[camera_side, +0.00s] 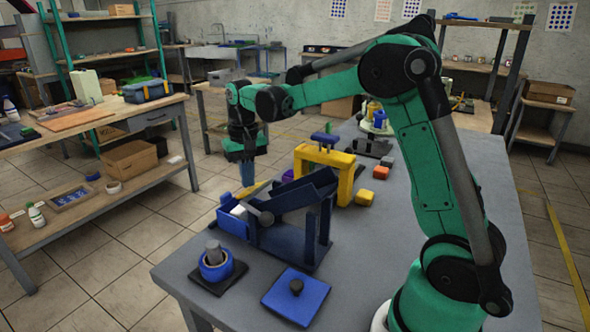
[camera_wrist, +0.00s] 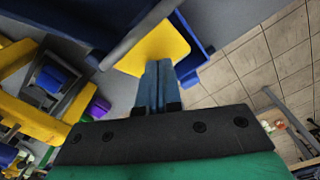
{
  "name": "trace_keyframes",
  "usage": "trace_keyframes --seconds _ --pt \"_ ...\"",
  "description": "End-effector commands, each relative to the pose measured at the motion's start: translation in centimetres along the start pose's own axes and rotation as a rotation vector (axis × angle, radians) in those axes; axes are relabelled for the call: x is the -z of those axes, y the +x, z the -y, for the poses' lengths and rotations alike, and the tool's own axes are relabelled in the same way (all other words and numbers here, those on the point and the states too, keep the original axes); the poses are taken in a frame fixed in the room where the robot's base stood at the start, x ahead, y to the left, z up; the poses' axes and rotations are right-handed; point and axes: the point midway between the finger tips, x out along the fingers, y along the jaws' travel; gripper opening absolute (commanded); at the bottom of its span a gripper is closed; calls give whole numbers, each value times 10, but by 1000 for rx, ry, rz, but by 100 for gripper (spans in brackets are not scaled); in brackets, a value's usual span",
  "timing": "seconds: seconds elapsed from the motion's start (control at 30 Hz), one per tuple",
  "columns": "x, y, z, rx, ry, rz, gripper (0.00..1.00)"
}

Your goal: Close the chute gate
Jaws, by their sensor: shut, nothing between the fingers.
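The dark blue chute (camera_side: 303,192) slopes down to the left on its stand near the table's left edge. A yellow plate, which looks like the chute gate (camera_side: 256,187), shows beside the chute's lower part. It is larger in the wrist view (camera_wrist: 152,48), next to a grey bar and blue chute walls. My gripper (camera_side: 247,184) points down at the far side of the chute. Its blue fingers (camera_wrist: 158,66) are shut and empty, with their tips overlapping the yellow plate's edge. I cannot tell whether they touch it.
A blue bin (camera_side: 233,225) with a white item sits below the chute's end. A blue cup with a grey peg (camera_side: 215,262) and a blue knobbed plate (camera_side: 296,297) stand in front. A yellow frame (camera_side: 341,176) and small blocks stand behind. The table's right side is clear.

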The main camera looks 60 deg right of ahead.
Motion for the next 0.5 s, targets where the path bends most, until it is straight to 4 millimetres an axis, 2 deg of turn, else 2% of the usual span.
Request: trace_keyframes --seconds 0.5 --pt "0 21 0 0 0 -1 0"
